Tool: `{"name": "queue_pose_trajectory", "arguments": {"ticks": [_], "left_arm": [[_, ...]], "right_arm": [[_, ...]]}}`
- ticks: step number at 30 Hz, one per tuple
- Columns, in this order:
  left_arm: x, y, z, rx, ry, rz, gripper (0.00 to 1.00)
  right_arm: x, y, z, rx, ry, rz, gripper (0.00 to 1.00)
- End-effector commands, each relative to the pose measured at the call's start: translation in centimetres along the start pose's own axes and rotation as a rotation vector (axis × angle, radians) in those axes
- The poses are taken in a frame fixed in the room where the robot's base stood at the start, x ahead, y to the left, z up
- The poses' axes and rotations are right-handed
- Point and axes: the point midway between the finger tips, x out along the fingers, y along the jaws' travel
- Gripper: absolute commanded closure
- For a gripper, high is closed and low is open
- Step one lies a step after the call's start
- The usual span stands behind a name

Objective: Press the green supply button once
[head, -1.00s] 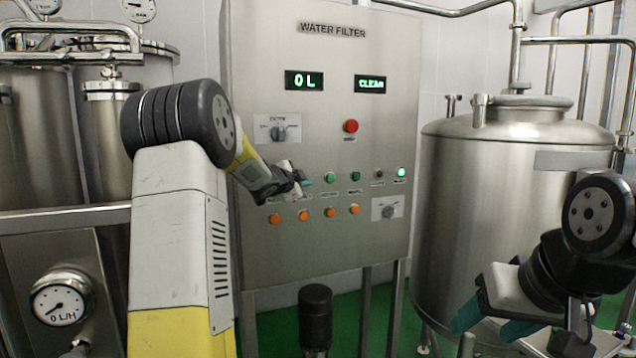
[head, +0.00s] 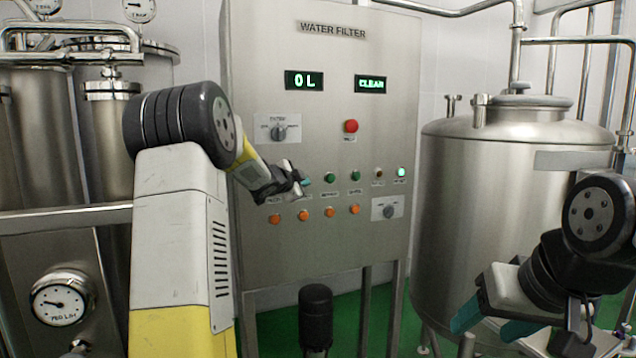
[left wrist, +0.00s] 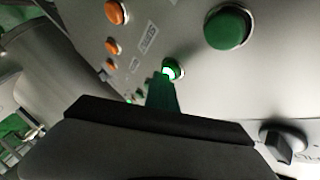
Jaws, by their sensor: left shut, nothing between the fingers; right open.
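The grey water filter panel (head: 330,115) carries a row of small buttons. Two green buttons (head: 330,177) (head: 355,176) show right of my left gripper (head: 303,183), which hides the left part of the row. My left gripper is shut and empty, its tip close to the panel. In the left wrist view, its teal fingertip (left wrist: 163,92) is at a brightly lit green button (left wrist: 173,70); I cannot tell whether they touch. A larger-looking unlit green button (left wrist: 228,28) is nearer the camera. My right gripper (head: 485,322) is open and empty, away from the panel.
Several orange buttons (head: 302,214) sit below the row, with a red button (head: 351,126) and a black knob (head: 279,133) above. A second knob (head: 389,211) is lower right. A steel tank (head: 510,210) stands right. A flow gauge (head: 59,299) is at lower left.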

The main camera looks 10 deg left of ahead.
Motion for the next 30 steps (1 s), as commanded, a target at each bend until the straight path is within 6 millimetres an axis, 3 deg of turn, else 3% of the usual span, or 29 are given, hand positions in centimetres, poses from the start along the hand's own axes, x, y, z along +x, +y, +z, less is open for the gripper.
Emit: {"name": "queue_pose_trajectory", "arguments": {"ticks": [20,30], "left_arm": [[-1.3,0.9,-1.0,0.0,0.001,0.0,1.0],[-3.6,2.6,-2.7,-0.001,0.001,0.0,1.0]], "right_arm": [[0.0,0.0,0.0,0.0,0.0,0.0,0.41],[0.0,0.0,0.0,0.0,0.0,0.0,0.41]]}}
